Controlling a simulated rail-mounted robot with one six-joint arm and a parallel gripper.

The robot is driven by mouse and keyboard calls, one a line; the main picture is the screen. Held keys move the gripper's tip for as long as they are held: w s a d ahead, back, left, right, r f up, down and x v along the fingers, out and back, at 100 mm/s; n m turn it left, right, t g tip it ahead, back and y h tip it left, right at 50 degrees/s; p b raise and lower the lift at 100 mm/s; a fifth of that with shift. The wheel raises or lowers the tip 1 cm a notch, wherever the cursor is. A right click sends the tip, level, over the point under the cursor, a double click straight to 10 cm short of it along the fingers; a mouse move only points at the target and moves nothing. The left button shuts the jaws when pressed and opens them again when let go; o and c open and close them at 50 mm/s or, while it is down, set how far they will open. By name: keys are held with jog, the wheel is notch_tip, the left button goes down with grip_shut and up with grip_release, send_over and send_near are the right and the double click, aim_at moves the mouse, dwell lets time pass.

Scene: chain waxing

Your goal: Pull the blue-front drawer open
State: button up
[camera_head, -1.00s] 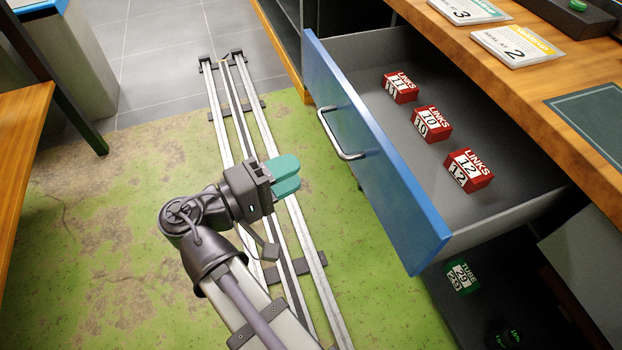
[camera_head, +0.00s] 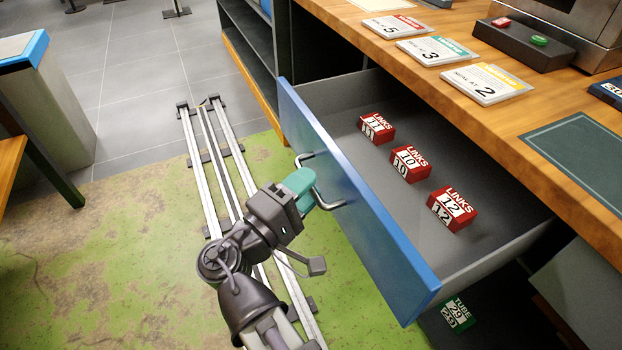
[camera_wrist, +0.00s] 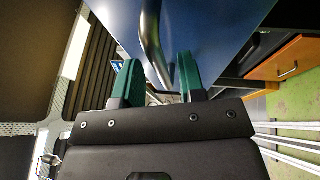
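The blue-front drawer (camera_head: 352,185) stands well out of the wooden bench, with its grey inside showing in the head view. Its metal handle (camera_head: 331,205) is partly hidden by my gripper (camera_head: 304,188). My gripper's green fingers are at the handle, in front of the drawer face. In the wrist view the blue front (camera_wrist: 210,35) fills the top, and the handle bar (camera_wrist: 151,40) runs between the two parted fingers (camera_wrist: 158,82). The fingers look open around the bar, with gaps beside it; contact is unclear.
Red LINKS boxes (camera_head: 410,163) lie inside the drawer. A green TUBE box (camera_head: 457,314) sits low beneath it. The bench top (camera_head: 480,125) carries cards and a dark green mat (camera_head: 590,145).

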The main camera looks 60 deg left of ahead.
grip_shut()
jog(key=shift+s, duration=0.1)
dwell(0.4)
jog(key=s, duration=0.4)
jog(key=shift+s+a, duration=0.2)
jog(key=shift+a, duration=0.05)
grip_release()
jog(key=shift+d, duration=0.1)
